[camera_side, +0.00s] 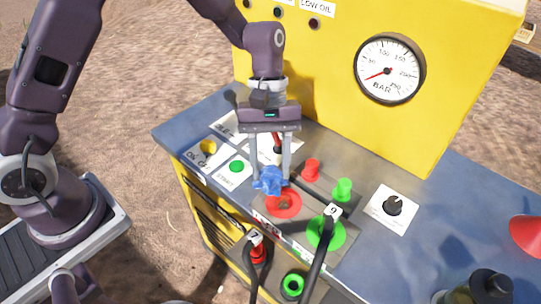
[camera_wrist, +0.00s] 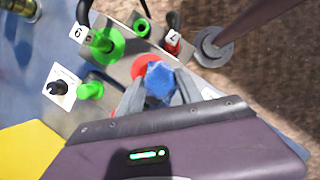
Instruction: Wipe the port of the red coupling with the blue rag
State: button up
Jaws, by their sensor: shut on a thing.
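My gripper (camera_side: 270,172) points down over the console and is shut on the blue rag (camera_side: 269,181), a crumpled bundle between its fingertips. The rag also shows in the wrist view (camera_wrist: 160,80). The red coupling (camera_side: 286,208) is a round red disc on a grey plate, just below and beside the rag. In the wrist view the red disc (camera_wrist: 140,69) is partly hidden behind the rag. The rag is at or very close to the port; I cannot tell whether it touches.
A green coupling (camera_side: 326,236) with a numbered black hose is right of the red one. Red (camera_side: 312,168) and green (camera_side: 342,189) knobs stand behind. A red hose end (camera_side: 257,249) is lower at the front. A yellow panel with a pressure gauge (camera_side: 389,69) rises behind.

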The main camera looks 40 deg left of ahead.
jog(key=shift+f, duration=2)
jog(key=shift+d+f, duration=0.25)
jog(key=shift+f, duration=0.1)
jog(key=shift+d+r, duration=0.15)
jog(key=shift+d, duration=1.35)
jog(key=shift+d+r, duration=0.15)
jog(key=shift+d, duration=1.35)
jog(key=shift+a+r, duration=0.15)
jog(key=shift+a, duration=0.95)
jog(key=shift+a+r, duration=0.2)
jog(key=shift+a, duration=0.95)
jog(key=shift+a+r, duration=0.15)
jog(key=shift+a, duration=0.95)
jog(key=shift+d+f, duration=0.1)
jog(key=shift+r, duration=3.3)
